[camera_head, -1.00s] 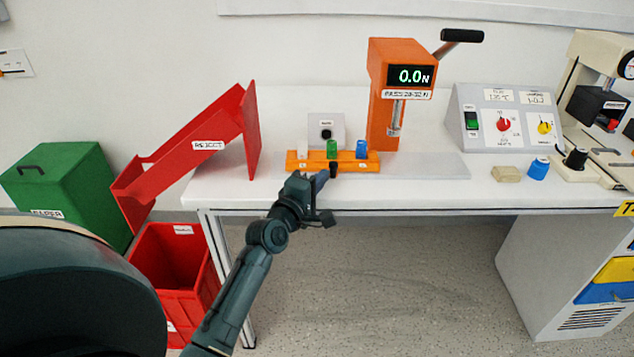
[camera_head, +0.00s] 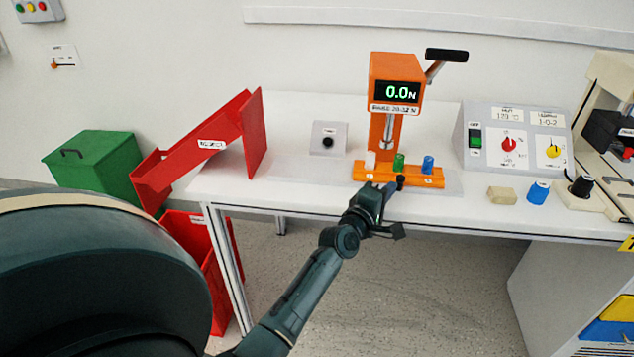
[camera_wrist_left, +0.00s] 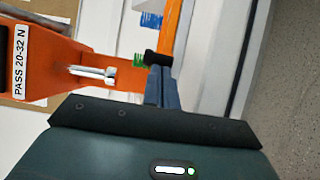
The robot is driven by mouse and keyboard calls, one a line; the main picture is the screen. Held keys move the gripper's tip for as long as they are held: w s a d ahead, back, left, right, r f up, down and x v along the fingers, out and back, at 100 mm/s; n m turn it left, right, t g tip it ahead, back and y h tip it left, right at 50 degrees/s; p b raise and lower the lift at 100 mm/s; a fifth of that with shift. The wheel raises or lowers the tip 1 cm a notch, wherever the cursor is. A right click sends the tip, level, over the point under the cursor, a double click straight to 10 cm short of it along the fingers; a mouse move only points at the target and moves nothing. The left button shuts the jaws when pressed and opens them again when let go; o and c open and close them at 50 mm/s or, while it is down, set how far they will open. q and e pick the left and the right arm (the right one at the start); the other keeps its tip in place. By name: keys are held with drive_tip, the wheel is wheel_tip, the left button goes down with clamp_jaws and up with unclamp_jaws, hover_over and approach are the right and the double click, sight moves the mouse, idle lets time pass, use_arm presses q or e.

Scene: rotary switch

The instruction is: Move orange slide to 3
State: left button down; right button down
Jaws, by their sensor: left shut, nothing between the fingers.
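The orange slide (camera_head: 416,184) is a low bar in front of the orange press (camera_head: 397,68). A white piece (camera_head: 370,159), a green piece (camera_head: 399,161) and a blue piece (camera_head: 428,164) stand on it in a row. A black knob (camera_head: 401,180) is at its front. The press's plunger is above and behind the bar, between the white and green pieces as seen. My left gripper (camera_head: 389,190) is shut and empty, its fingertips at the knob; I cannot tell if they touch. In the left wrist view the fingers (camera_wrist_left: 161,87) point at the knob (camera_wrist_left: 155,58). The slide's small labels are unreadable.
A grey button box (camera_head: 328,138) stands left of the press. A red reject chute (camera_head: 200,146) is farther left. A control panel (camera_head: 517,140) is at the right, with a beige block (camera_head: 501,195) and a blue knob (camera_head: 538,191) in front. The table's front edge is below the slide.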

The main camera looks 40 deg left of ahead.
sight(401, 203)
use_arm(q)
drive_tip(key=shift+w+d, duration=0.45)
drive_tip(key=shift+d, duration=0.2)
drive_tip(key=shift+w+d, duration=0.45)
drive_tip(key=shift+d, duration=0.35)
